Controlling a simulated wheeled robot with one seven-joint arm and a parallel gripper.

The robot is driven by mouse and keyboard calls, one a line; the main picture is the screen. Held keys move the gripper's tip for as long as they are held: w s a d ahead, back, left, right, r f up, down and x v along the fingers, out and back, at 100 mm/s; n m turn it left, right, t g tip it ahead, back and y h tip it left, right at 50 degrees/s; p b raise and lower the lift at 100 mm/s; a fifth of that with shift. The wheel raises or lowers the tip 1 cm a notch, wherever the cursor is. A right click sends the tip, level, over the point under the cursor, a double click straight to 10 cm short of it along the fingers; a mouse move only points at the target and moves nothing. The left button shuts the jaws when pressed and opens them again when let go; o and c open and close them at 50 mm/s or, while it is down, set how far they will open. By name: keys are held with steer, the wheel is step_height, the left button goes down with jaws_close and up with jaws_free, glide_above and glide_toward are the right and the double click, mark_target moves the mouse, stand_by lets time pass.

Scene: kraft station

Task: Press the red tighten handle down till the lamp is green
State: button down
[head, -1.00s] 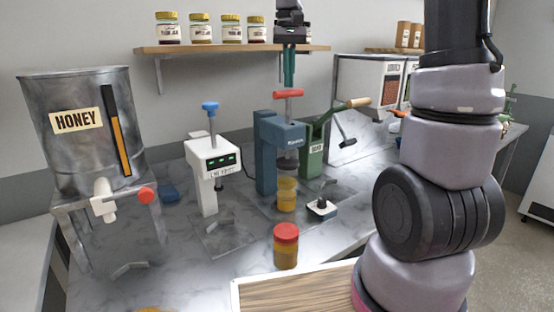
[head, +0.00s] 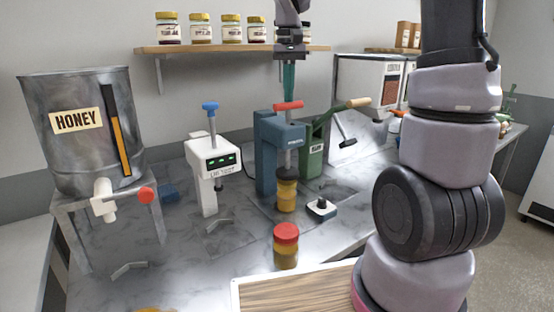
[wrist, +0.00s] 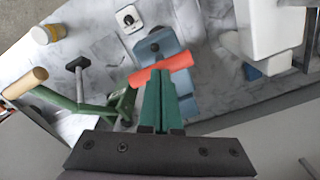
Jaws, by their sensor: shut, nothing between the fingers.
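The red tighten handle (head: 288,105) tops the post of the blue press (head: 266,150). It also shows in the wrist view (wrist: 160,70). My gripper (head: 289,99) is shut, its green fingers pointing down with their tips at the handle, apparently touching it from above. In the wrist view my gripper (wrist: 168,78) overlaps the middle of the handle. A honey jar (head: 287,195) stands under the press, and the press head appears to be down on its top. I cannot make out a lit lamp on the blue press.
A white press with a blue knob (head: 208,160) and green lights stands left. A green lever press (head: 313,155) stands close right. A red-lidded jar (head: 286,245) and a small white device (head: 321,208) are in front. A shelf with jars (head: 225,49) is behind.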

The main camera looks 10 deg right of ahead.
steer(key=shift+f, duration=1.05)
stand_by(0.4)
step_height(320, 180, up, 12)
stand_by(0.9)
steer(key=s+d+f+m+t+y, duration=0.1)
steer(key=s+d+f+t, duration=0.1)
steer(key=s, duration=0.7)
steer(key=s+d+f+m+t+y, duration=0.1)
steer(key=s+d+f+t, duration=0.2)
steer(key=s, duration=0.7)
steer(key=shift+d+m+t, duration=0.4)
steer(key=shift+t, duration=0.7)
